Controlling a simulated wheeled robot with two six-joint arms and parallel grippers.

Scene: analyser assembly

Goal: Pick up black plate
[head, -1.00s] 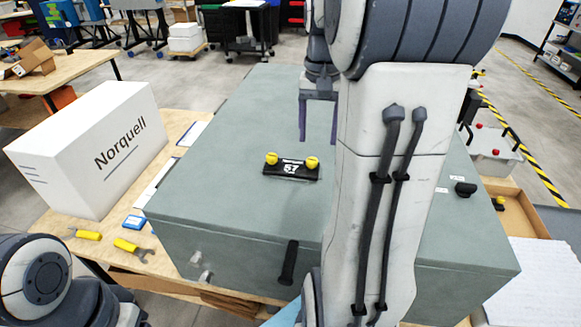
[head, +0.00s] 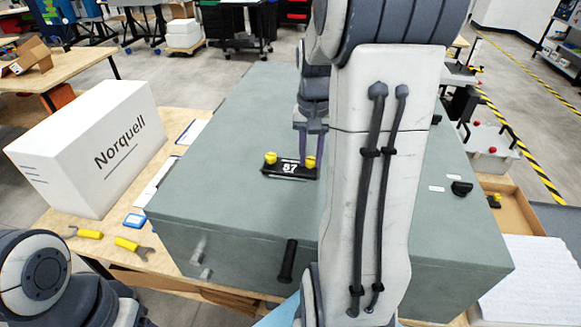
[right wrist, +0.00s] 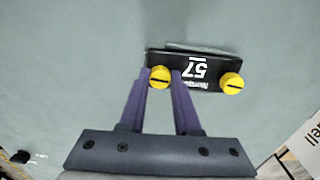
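The black plate (head: 285,172) lies flat on top of the grey-green box (head: 228,130). It bears a white "57" and has a yellow knob at each end. My right gripper (head: 313,157) comes down on the plate's right end in the head view. In the right wrist view its purple fingers (right wrist: 162,78) stand close on either side of one yellow knob (right wrist: 160,77) and look closed against it. The other knob (right wrist: 231,83) is free. The plate shows no visible lift. Only part of my left arm shows at the lower left; its gripper is out of view.
A white "Norquell" carton (head: 90,150) stands on the wooden table at the left, with yellow-handled tools (head: 130,245) before it. A black handle (head: 287,262) is on the box's front. An open cardboard tray (head: 520,215) lies at the right. The box top around the plate is clear.

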